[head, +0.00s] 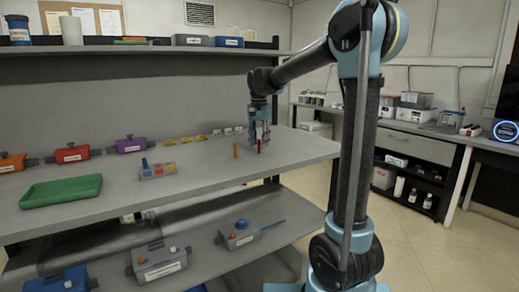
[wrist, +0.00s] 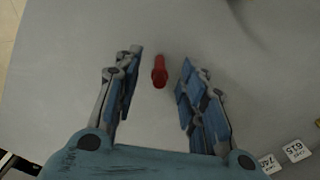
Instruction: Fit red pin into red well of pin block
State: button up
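The red pin (head: 259,146) stands on the upper shelf near its right end, under my gripper (head: 260,135). In the wrist view the red pin (wrist: 159,72) lies between the two blue finger pads of my open gripper (wrist: 160,62), with clear gaps on both sides. The pin block (head: 158,174) is a small grey block on the same shelf, left of the gripper. It shows a blue part at its left and yellow and red patches on top. Its wells are too small to tell apart in the head view.
A yellow-orange pin (head: 236,151) stands just left of the red pin. A green tray (head: 62,191) lies at the left front. Orange, red and purple boxes (head: 71,154) and small yellow and white pieces line the back. The shelf between pins and block is clear.

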grip_shut()
notch_tip(320, 180, up, 10)
jog(key=shift+f, duration=0.1)
jog(key=shift+d, duration=0.1)
dwell(0.5)
